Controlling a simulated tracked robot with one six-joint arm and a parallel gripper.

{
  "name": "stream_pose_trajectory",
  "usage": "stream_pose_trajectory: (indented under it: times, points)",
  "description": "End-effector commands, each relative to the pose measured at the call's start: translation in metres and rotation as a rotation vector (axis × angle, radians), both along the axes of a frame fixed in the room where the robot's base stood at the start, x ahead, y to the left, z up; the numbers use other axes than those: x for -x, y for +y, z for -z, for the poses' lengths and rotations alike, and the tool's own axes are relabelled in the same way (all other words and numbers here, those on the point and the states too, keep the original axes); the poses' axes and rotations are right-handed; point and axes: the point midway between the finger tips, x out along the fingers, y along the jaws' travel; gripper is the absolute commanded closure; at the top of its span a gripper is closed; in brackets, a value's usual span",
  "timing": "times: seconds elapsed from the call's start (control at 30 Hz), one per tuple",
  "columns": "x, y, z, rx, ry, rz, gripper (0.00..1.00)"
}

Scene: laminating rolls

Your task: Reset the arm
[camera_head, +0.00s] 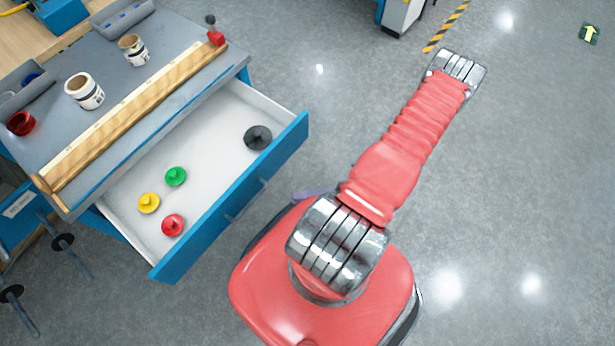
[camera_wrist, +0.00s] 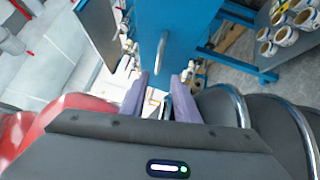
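My gripper (camera_wrist: 160,75) shows in the wrist view as two purple fingers standing apart, with nothing held between them. Beyond the fingertips are a blue panel and a metal bar handle (camera_wrist: 162,48). In the head view my red arm (camera_head: 405,145) stretches from the base toward the upper right, up to a silver joint (camera_head: 457,66). A small purple piece, likely part of my gripper, shows beside the base, left of the arm; the rest of the gripper is hidden there.
An open drawer (camera_head: 205,150) juts from the workbench (camera_head: 55,65) toward my base. It holds yellow (camera_head: 148,203), green (camera_head: 175,176) and red (camera_head: 172,225) pieces and a black disc (camera_head: 258,137). The floor right of the arm is clear.

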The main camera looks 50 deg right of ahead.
Motion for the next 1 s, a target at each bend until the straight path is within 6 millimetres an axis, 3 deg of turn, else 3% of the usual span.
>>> stream_pose_trajectory:
  times: [0.2, 1.0]
  points:
    - [0.0088, -0.0102, 0.0018, 0.000, 0.000, 0.000, 0.72]
    - [0.0071, -0.0137, -0.0043, 0.052, -0.016, -0.040, 0.72]
